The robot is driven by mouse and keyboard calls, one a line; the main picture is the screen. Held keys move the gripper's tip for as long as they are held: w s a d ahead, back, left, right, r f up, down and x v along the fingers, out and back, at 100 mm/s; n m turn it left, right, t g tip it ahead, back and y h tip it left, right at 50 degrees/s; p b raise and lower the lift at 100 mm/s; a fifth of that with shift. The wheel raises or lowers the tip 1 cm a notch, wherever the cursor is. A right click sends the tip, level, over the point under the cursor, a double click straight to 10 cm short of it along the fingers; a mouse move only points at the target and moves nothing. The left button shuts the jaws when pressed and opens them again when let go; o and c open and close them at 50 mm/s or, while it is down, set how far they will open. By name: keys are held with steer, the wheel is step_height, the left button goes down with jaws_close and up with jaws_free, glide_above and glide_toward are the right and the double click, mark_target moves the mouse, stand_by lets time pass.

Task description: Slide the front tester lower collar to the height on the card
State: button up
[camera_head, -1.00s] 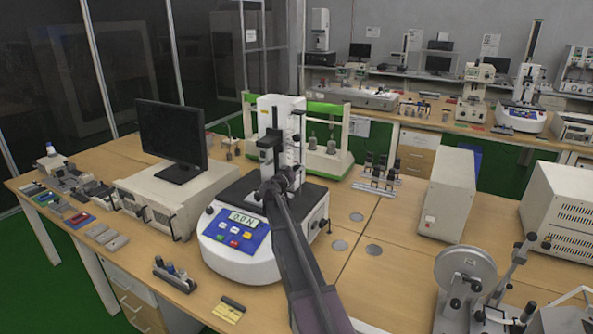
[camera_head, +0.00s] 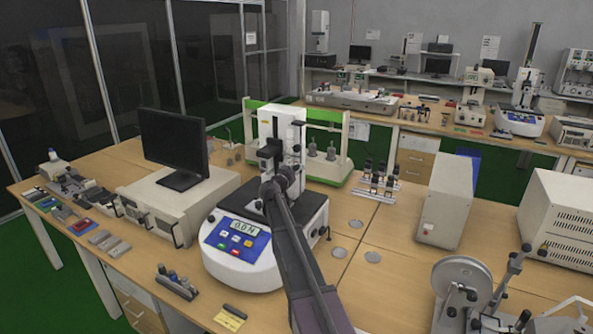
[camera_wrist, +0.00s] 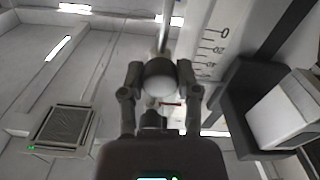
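The front tester (camera_head: 240,262) has a white round base, a blue panel with a lit display and a white column (camera_head: 283,120). My gripper (camera_head: 270,185) is in front of the column, largely hidden by my arm in the head view. In the wrist view my gripper (camera_wrist: 160,80) has its fingers close on both sides of a round, pale-ended knob (camera_wrist: 160,72), apparently the lower collar's, on a thin rod. The fingers look closed onto it, but contact is not sharp. A white scale (camera_wrist: 212,45) with numbered marks stands right of it. A yellow card (camera_head: 230,319) lies at the front table edge.
A monitor (camera_head: 174,145) on a beige unit stands left of the tester. A green-framed rig (camera_head: 338,165) is behind it, and a beige box (camera_head: 446,200) stands to the right. Small weights (camera_head: 177,283) lie near the front edge. The tabletop just right of the tester is mostly clear.

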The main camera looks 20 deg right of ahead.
steer(key=o, duration=0.4)
steer(key=shift+w+f, duration=0.1)
steer(key=shift+c, duration=0.2)
steer(key=shift+a, duration=0.1)
steer(key=v, duration=1.2)
steer(key=s+a+f+n+g+y, duration=0.1)
steer(key=s+a+f+g+y, duration=0.2)
steer(key=s+f, duration=0.5)
steer(key=s+a+f+n+g+y, duration=0.1)
steer(key=s+f+g+y, duration=0.3)
steer(key=s, duration=0.7)
steer(key=s+a+f+n+g+y, duration=0.2)
steer(key=s+a+f+n+y, duration=0.1)
steer(key=s+a, duration=0.3)
steer(key=s+a+f+n+g+y, duration=0.2)
steer(key=s+a, duration=0.4)
steer(key=s, duration=0.3)
steer(key=shift+a+f+n+y, duration=0.4)
steer(key=shift+f+n+y, duration=0.3)
steer(key=shift+y, duration=0.4)
